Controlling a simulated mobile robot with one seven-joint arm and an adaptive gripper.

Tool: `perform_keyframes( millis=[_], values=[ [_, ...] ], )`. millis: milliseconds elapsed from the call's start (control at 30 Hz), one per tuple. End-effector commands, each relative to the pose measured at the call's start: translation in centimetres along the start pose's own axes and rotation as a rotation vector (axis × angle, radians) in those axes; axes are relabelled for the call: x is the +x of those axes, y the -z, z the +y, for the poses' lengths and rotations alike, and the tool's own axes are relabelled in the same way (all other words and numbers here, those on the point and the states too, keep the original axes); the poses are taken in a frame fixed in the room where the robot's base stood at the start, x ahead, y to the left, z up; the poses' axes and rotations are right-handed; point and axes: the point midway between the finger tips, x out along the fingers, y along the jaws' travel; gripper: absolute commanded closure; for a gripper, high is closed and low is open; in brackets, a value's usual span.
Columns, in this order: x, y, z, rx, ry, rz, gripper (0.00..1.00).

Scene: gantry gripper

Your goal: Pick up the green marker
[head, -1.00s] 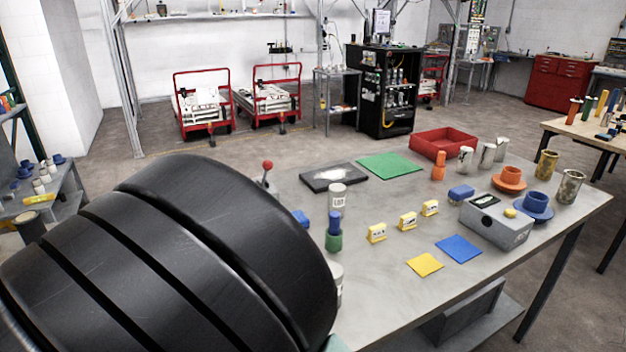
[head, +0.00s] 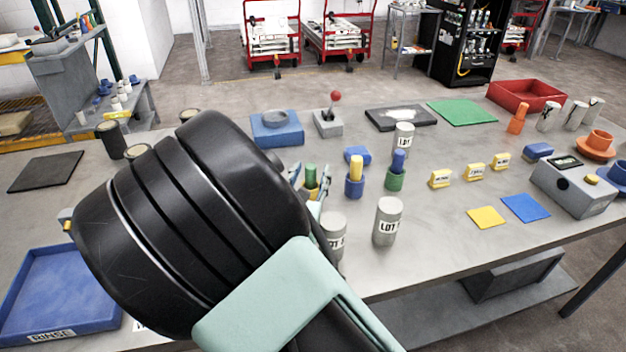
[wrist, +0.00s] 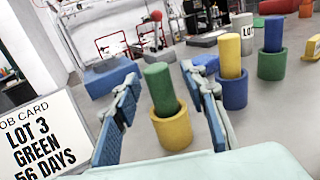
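The green marker (wrist: 161,90) stands upright in a yellow holder (wrist: 172,130) in the wrist view. It also shows in the head view (head: 310,175), just beyond my arm. My gripper (wrist: 166,82) is open, with one blue-padded finger on each side of the marker. The fingers appear apart from it, with a gap on both sides. In the head view my gripper (head: 312,184) is mostly hidden behind my wrist and arm. The lower part of the yellow holder is partly hidden there.
A yellow marker in a blue holder (head: 354,185) and a blue marker in a green holder (head: 395,178) stand close to the right. Grey LOT cylinders (head: 388,222) stand nearby. A blue block (head: 277,128) lies behind. A job card (wrist: 38,135) reads LOT 3 GREEN 56 DAYS.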

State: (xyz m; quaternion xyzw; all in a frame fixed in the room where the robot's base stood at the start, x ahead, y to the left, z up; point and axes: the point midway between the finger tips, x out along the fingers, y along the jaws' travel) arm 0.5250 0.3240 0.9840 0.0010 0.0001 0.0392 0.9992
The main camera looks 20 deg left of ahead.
Motion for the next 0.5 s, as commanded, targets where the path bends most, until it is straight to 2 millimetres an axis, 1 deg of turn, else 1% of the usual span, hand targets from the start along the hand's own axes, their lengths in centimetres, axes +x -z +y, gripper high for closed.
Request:
perform_keyframes(
  millis=[233,267,500],
  values=[
    [0.24,0.01,-0.01,0.0,0.0,0.001,0.6],
    [0.23,0.01,-0.01,0.0,0.0,0.001,0.63],
    [0.21,0.0,-0.01,0.0,0.0,0.0,0.89]
  ],
)
